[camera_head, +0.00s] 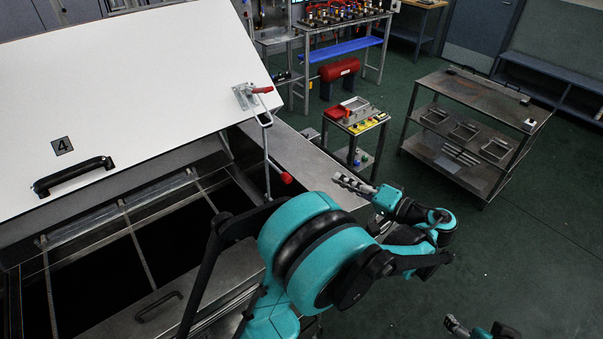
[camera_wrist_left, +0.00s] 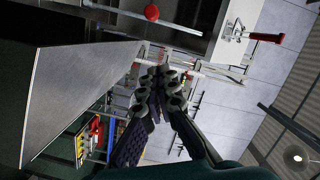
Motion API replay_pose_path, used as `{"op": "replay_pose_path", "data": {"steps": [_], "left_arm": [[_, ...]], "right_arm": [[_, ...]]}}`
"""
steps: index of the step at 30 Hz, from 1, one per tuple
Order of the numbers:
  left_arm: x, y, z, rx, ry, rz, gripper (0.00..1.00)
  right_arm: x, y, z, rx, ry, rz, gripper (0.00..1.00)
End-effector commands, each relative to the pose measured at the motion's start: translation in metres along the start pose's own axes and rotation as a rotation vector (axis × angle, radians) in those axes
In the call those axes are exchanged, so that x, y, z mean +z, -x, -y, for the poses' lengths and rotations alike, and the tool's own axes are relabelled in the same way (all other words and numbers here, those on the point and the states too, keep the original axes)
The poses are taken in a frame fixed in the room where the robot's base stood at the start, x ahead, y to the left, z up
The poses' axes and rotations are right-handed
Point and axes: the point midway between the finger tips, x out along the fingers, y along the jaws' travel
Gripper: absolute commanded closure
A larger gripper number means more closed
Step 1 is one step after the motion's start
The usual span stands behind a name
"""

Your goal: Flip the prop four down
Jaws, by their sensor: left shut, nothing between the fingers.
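The white lid marked 4 (camera_head: 130,75) stands raised and tilted over a dark open bay. A thin grey prop rod (camera_head: 266,145) runs from near the lid's edge down to the bay's rim, with a red knob (camera_head: 287,177) low beside it. The knob also shows at the top of the left wrist view (camera_wrist_left: 151,12). A bracket with a red-handled lever (camera_head: 262,90) sits at the lid's edge. My left gripper (camera_head: 340,180) is shut and empty, to the right of the knob and apart from it. My right gripper (camera_head: 452,322) is at the bottom edge, its fingers too small to judge.
The bay frame has a steel rim (camera_head: 295,160) on its right. A small control stand (camera_head: 356,120) and a metal shelf cart (camera_head: 475,110) stand beyond it. A bench with red valves (camera_head: 345,20) is behind. Green floor (camera_head: 540,230) is clear at the right.

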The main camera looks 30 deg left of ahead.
Motion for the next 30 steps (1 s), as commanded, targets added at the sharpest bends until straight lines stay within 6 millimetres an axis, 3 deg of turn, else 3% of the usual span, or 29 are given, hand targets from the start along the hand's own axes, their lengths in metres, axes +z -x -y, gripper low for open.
{"op": "replay_pose_path", "data": {"steps": [10, 24, 30], "left_arm": [[0.000, -0.011, 0.000, 0.002, -0.002, 0.002, 1.00], [0.001, -0.104, 0.000, 0.001, -0.002, 0.004, 1.00], [0.029, -0.108, -0.001, 0.003, -0.003, 0.000, 1.00]], "right_arm": [[0.001, -0.001, 0.000, 0.000, 0.000, 0.000, 0.24], [0.005, -0.007, 0.000, 0.000, 0.000, 0.000, 0.24], [0.007, -0.010, 0.000, 0.000, 0.000, 0.000, 0.24]]}}
